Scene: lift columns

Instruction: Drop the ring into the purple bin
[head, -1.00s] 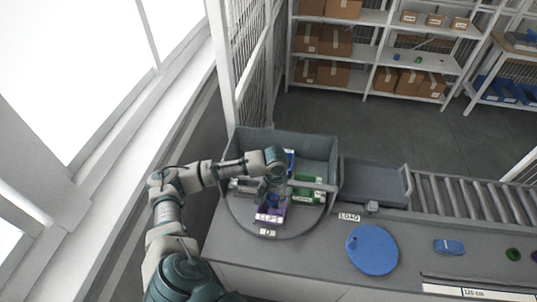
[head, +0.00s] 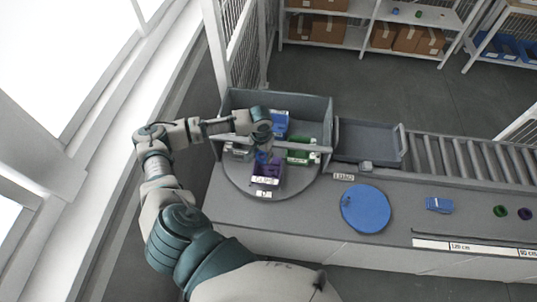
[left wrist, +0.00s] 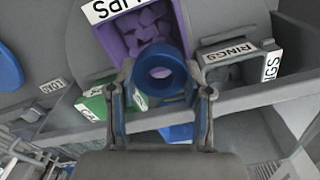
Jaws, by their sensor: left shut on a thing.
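My left gripper (head: 263,150) is shut on a blue ring (left wrist: 160,54), which sits between its two fingers (left wrist: 161,82) in the left wrist view. The ring is held over the near part of the purple bin (left wrist: 110,42), whose label ends in "IPS" and which holds several purple pieces. In the head view the purple bin (head: 267,172) is at the front of the round turntable (head: 240,184), just below my gripper. The ring's height above the bin is hard to judge. My right gripper is not in view.
A grey bin labelled RINGS (left wrist: 228,52), a green bin (head: 300,151) and a blue bin (head: 279,122) share the turntable. A bar (head: 316,148) crosses in front of the grey housing. A blue disc (head: 366,208) and a blue item (head: 438,205) lie on the bench to the right.

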